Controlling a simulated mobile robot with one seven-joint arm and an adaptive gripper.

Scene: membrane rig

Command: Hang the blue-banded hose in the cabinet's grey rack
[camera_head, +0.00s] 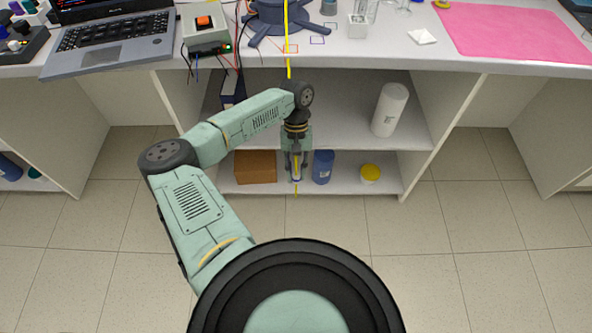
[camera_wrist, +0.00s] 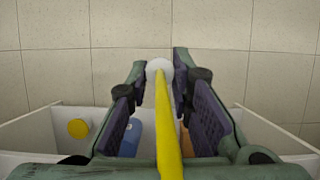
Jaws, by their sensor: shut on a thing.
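My gripper (camera_head: 296,172) points down in front of the cabinet's (camera_head: 345,190) lower shelf. It is shut on a yellow hose, which also shows in the wrist view (camera_wrist: 168,125). There the hose runs up the middle of the picture between the fingers (camera_wrist: 160,85) to a round white end. In the head view a thin yellow tip hangs just below the fingers, and a yellow length rises above the arm past the bench edge. I cannot make out a blue band on the hose. I cannot make out the grey rack in either view.
On the lower shelf stand a cardboard box (camera_head: 255,167), a blue container (camera_head: 323,167) and a yellow-lidded jar (camera_head: 370,173). A white cylinder (camera_head: 389,109) stands on the upper shelf. A laptop (camera_head: 110,35) and a control box (camera_head: 206,33) are on the bench. The front floor is clear.

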